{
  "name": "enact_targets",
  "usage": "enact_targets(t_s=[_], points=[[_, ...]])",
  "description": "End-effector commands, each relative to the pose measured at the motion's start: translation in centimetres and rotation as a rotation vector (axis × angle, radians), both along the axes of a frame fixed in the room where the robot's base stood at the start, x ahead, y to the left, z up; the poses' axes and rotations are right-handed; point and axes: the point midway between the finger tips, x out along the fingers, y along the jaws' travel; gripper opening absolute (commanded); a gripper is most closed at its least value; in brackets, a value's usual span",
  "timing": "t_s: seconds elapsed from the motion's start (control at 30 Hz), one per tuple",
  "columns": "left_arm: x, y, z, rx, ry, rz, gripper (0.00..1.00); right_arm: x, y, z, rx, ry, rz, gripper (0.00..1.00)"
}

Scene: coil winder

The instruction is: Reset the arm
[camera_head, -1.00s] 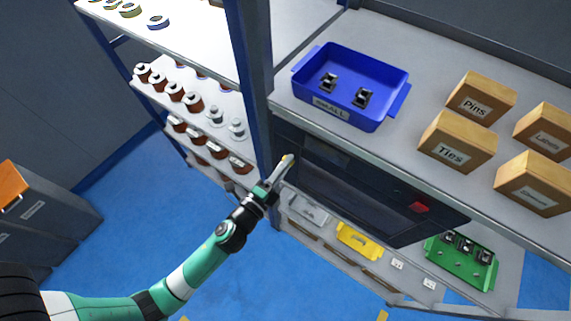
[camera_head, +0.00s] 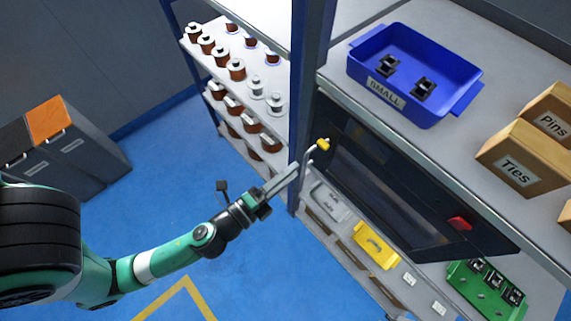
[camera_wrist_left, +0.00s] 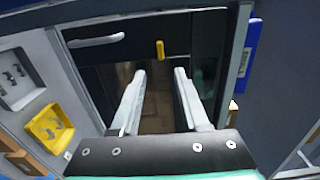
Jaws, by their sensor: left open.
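My left gripper (camera_head: 296,172) is open, with its fingers directed at the front of the black machine (camera_head: 385,190) under the shelf. A thin bent bar with a yellow end (camera_head: 323,144) stands out from the machine's left side, close to the fingertips in the head view. In the left wrist view, the two pale fingers (camera_wrist_left: 159,75) are apart with nothing seen between them. The yellow end (camera_wrist_left: 160,50) shows just beyond the gap there. I cannot tell whether a finger touches the bar. My right gripper is in neither view.
A blue bin (camera_head: 415,75) labelled SMALL and cardboard boxes (camera_head: 525,155) stand on the shelf above. A blue post (camera_head: 308,90) rises beside the machine. Spools fill the left rack (camera_head: 235,70). Yellow (camera_head: 375,245) and green (camera_head: 485,290) trays sit below. The blue floor at left is open.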

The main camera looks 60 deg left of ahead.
Motion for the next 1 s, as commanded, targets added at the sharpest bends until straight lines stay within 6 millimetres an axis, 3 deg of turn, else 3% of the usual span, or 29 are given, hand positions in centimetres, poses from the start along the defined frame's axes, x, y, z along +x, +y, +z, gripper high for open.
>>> enact_targets(t_s=[0.17, 0.73, 0.87, 0.97, 1.0], points=[[-1.0, -0.2, 0.1, 0.000, -0.001, 0.000, 0.45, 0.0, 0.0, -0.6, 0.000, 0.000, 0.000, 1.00], [-0.6, -0.1, 0.6, -0.001, -0.015, 0.005, 0.45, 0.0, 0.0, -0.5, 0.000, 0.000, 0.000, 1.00], [2.2, -0.1, 4.5, -0.014, -0.132, 0.013, 0.45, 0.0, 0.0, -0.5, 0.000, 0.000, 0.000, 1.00], [5.4, -0.1, 11.2, -0.057, -0.313, 0.017, 0.45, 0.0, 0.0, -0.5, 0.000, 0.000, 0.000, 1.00], [6.6, 0.0, 14.6, -0.097, -0.399, 0.013, 0.45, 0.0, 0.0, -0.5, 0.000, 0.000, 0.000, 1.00]])
